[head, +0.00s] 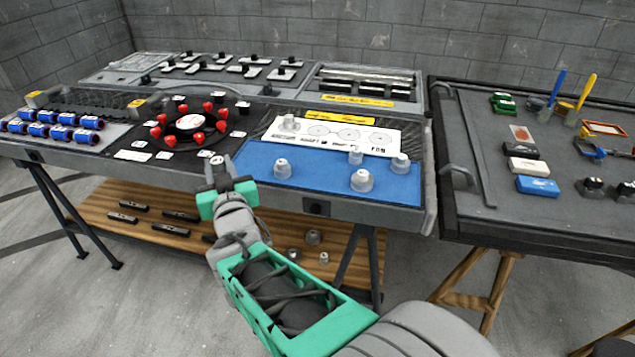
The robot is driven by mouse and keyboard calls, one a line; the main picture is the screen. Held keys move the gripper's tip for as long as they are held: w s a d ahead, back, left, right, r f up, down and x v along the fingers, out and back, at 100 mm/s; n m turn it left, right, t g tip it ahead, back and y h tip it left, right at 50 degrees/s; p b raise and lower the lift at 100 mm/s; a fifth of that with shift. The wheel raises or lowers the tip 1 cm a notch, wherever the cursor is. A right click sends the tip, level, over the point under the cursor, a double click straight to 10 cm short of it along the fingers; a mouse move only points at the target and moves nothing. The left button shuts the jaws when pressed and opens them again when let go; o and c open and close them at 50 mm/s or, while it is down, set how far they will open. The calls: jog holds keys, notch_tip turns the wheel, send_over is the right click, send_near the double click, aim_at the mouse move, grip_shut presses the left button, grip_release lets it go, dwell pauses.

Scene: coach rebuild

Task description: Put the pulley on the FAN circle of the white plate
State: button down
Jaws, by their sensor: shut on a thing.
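The white plate (333,142) lies to the right at the back of a blue mat, with a row of printed circles and black lettering. The FAN lettering (362,151) seems to be near its right end, close to the rightmost circle (380,139); the small print is hard to read. A grey part (289,123) stands at the plate's left end.
On the blue mat (320,190) stand similar grey parts: one at left (281,168), one at front (360,180), one at right (400,162). A smaller one (355,155) stands by the plate's front edge. A black board with red knobs (190,123) lies left.

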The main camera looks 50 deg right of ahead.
jog(key=s+d+m+g+h+b, duration=0.3)
jog(key=s+d, duration=0.2)
jog(key=d, duration=0.3)
jog(key=s+d+m+g+h+b, duration=0.25)
jog(key=s+d, duration=0.25)
jog(key=d, duration=0.3)
jog(key=shift+g+h, duration=0.25)
jog(key=shift+h, duration=0.1)
jog(key=d+f, duration=0.3)
jog(key=d, duration=0.1)
jog(key=w+d+f, duration=0.1)
jog(key=d+f, duration=0.2)
jog(key=d, duration=0.2)
jog(key=d+f, duration=0.3)
jog(key=d, duration=0.1)
jog(key=shift+w+d, duration=0.2)
jog(key=shift+w, duration=0.1)
jog(key=shift+d+f, duration=0.2)
jog(key=shift+w+f+b, duration=0.1)
jog(key=shift+f+b, duration=0.2)
jog(key=shift+f, duration=1.25)
jog(key=shift+f, duration=0.15)
jog(key=c, duration=1.1)
grip_release()
